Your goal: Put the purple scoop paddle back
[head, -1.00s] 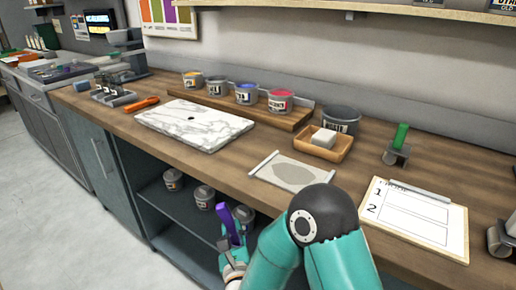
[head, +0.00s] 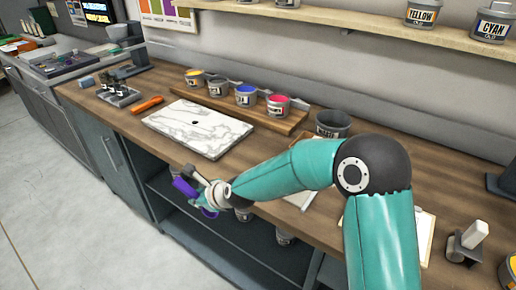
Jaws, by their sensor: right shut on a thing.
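The purple scoop paddle (head: 186,187) is at the front of the counter, above the open lower shelf. My right gripper (head: 202,192) is shut on it, with purple showing on both sides of the fingers. The paddle's full shape is partly hidden by the gripper. The marble slab (head: 197,128) lies on the counter just behind it. The ink tins on the wooden riser, yellow (head: 194,78), grey (head: 217,86), blue (head: 246,95) and red (head: 277,105), stand open. My left gripper is not in view.
A dark tin (head: 333,124) stands right of the riser. My right arm covers much of the counter's right part.

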